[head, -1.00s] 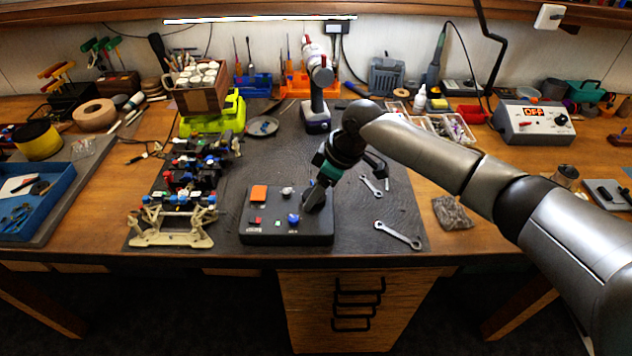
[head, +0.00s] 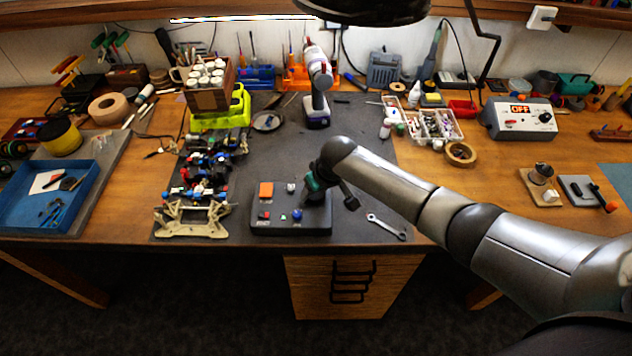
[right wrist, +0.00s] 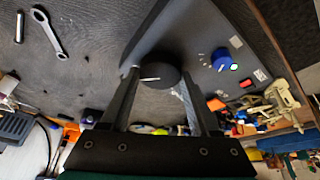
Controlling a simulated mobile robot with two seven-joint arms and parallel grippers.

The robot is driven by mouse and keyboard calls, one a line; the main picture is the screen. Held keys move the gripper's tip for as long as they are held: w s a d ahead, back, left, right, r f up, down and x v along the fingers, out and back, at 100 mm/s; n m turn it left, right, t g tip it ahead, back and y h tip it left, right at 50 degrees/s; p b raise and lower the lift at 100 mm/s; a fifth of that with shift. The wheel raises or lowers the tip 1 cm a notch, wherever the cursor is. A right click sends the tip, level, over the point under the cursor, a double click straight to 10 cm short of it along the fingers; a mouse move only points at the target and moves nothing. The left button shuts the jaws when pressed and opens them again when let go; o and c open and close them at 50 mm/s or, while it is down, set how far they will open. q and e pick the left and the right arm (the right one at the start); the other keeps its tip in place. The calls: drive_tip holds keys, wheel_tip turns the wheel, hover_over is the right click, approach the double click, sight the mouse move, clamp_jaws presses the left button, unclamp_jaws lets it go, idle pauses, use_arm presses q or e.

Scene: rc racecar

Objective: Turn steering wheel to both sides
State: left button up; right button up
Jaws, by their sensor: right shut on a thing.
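The black control box (head: 275,229) lies on the dark mat near the table's front edge, with an orange button and blue knob on its top. The black round steering wheel (right wrist: 157,77) sits at the box's right end; in the head view my gripper mostly hides it. My right gripper (head: 316,194) comes down from the right over that end. In the right wrist view the two fingers of my right gripper (right wrist: 160,82) are on either side of the wheel and shut on it. A white line shows on the wheel. My left gripper is not in view.
The car chassis (head: 194,219) lies left of the box. A wrench (head: 387,228) lies to the right under my arm. A drill (head: 317,112) stands behind on the mat. A blue tray (head: 72,217) is at far left. The mat behind the box is clear.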

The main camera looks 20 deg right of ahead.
drive_tip(key=shift+w+m, duration=0.1)
drive_tip(key=shift+m, duration=0.3)
drive_tip(key=o, duration=1.4)
drive_tip(key=shift+c, duration=0.2)
drive_tip(key=shift+r, duration=0.1)
drive_tip(key=shift+s+r+p, duration=0.3)
drive_tip(key=shift+r+p, duration=0.2)
drive_tip(key=p+v, duration=0.2)
drive_tip(key=v, duration=1.2)
drive_tip(key=shift+s+a, duration=0.1)
